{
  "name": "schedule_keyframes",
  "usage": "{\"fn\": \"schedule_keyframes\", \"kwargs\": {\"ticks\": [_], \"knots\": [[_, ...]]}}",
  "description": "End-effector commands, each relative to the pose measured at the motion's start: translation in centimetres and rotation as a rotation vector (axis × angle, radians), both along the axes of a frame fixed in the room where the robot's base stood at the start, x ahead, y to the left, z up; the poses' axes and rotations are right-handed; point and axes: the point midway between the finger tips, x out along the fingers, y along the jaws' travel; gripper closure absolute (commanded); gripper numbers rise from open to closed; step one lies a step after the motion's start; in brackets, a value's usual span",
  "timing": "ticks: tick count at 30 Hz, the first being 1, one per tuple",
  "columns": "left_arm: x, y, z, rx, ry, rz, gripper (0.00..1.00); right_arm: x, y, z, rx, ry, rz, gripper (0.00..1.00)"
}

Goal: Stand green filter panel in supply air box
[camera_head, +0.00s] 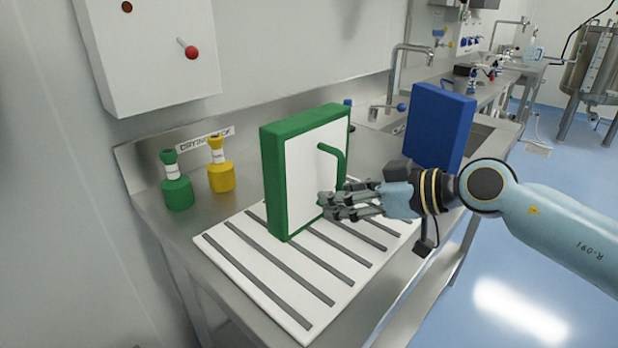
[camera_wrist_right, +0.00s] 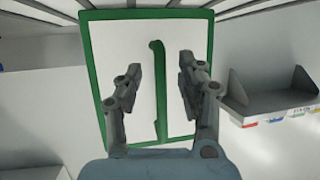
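The green filter panel (camera_head: 272,190) has a green frame, a white face and a green bent handle (camera_head: 338,160). It stands upright on a white slotted rack (camera_head: 270,275) on the steel bench. My right gripper (camera_head: 326,204) is in front of the white face, by the lower part of the handle. In the right wrist view the two fingers of my right gripper (camera_wrist_right: 160,64) are apart, one on each side of the handle (camera_wrist_right: 158,100), with gaps visible. The supply air box cannot be made out for sure. My left gripper is not in view.
A blue panel (camera_head: 438,128) stands behind my right wrist. A green bottle (camera_head: 177,190) and a yellow bottle (camera_head: 221,176) stand left of the rack. A white wall box (camera_head: 145,60) with a red knob hangs above. A sink and tap (camera_head: 398,75) are farther back.

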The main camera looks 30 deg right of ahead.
Motion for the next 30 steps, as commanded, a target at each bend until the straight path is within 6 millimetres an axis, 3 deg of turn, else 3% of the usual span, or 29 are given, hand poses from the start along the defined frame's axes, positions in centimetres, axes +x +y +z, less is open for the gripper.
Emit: {"fn": "schedule_keyframes", "kwargs": {"ticks": [9, 18, 30], "knots": [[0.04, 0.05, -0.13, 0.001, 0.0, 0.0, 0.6, 0.58, 0.38, -0.21, -0.001, 0.001, 0.001, 0.61], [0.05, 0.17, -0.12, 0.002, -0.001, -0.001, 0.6, 0.56, 0.37, -0.21, -0.001, 0.001, 0.001, 1.0], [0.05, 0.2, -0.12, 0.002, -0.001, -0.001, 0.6, 0.58, 0.35, -0.15, -0.001, -0.002, 0.002, 1.0]]}}
